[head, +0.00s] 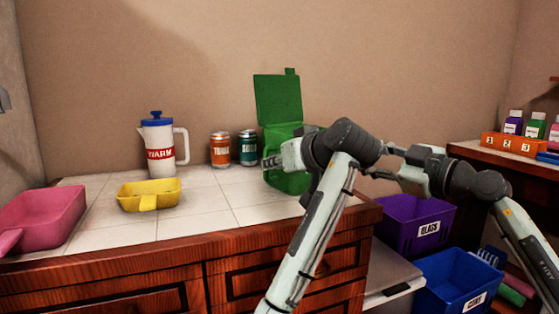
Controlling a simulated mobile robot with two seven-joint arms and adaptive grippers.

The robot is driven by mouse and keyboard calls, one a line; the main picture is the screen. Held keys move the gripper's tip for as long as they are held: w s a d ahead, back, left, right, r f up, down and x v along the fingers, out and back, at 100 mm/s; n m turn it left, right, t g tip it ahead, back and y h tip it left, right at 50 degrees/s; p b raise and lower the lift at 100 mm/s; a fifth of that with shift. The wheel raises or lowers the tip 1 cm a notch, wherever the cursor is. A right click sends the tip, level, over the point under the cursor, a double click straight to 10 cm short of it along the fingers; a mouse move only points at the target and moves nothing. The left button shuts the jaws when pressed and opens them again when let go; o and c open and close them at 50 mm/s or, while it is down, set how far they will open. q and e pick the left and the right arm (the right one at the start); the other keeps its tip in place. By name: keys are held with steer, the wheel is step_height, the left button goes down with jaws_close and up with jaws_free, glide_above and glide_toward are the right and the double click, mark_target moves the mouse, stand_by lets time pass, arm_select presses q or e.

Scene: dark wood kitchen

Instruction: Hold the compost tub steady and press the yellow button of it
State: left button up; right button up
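The green compost tub (282,137) stands at the back right of the tiled counter. Its green lid (278,100) is swung up and stands open. I see no yellow button on the tub. My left gripper (270,162) is in front of the tub and overlaps its front in the picture. Whether it touches the tub, and how far its fingers are apart, I cannot tell. My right gripper (374,163) is to the right of the tub, pointing left, with its fingers spread. My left arm partly hides the tub's right side.
Left of the tub are a teal can (247,150), an orange can (220,152), a white jug (159,143), a yellow scoop (147,190) and a pink pan (42,219). Purple (399,222) and blue (446,280) bins stand lower right. The counter's front middle is clear.

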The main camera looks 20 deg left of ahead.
mark_target(266, 174)
arm_select(q)
steer(key=shift+h, duration=0.3)
steer(key=x, duration=0.6)
steer(key=w+x, duration=0.1)
steer(key=x, duration=0.1)
steer(key=shift+w+d+r, duration=0.15)
steer(key=shift+w, duration=0.15)
jaws_close()
arm_select(e)
steer(key=shift+c, duration=0.4)
jaws_close()
stand_by(0.6)
